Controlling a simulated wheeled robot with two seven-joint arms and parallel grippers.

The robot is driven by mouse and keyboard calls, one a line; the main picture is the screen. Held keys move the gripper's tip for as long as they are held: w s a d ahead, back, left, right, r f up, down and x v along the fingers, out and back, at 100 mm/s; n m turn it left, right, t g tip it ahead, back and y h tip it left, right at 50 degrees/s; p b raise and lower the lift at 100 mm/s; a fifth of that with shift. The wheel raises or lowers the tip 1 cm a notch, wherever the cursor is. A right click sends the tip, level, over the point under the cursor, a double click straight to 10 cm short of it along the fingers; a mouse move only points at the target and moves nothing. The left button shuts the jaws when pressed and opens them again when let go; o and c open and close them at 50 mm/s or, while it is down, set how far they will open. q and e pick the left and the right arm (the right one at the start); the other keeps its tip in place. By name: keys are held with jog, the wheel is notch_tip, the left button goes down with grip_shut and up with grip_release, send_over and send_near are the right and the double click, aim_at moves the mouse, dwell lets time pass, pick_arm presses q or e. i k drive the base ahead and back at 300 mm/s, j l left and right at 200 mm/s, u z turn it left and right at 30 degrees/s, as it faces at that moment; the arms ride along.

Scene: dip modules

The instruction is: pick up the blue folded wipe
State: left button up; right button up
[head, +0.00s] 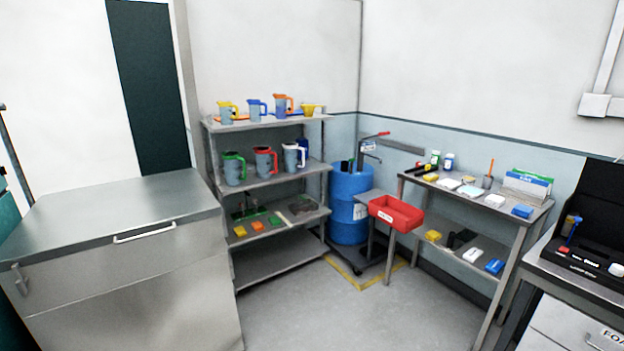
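Several small folded-looking pieces lie on the top of the steel side table (505,214) at the right. A blue piece (522,210) lies near the right end of that top. Another blue item (494,266) lies on the table's lower shelf. They are too small to tell which is the blue folded wipe. Neither of my grippers is in view.
A red bin (396,214) juts out at the table's left end, beside a blue drum (349,195). A shelf rack (270,185) with jugs stands in the middle. A steel chest (120,240) fills the left foreground. The floor (340,315) between is clear.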

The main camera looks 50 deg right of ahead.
aim_at(525, 212)
jog(key=z, duration=2.85)
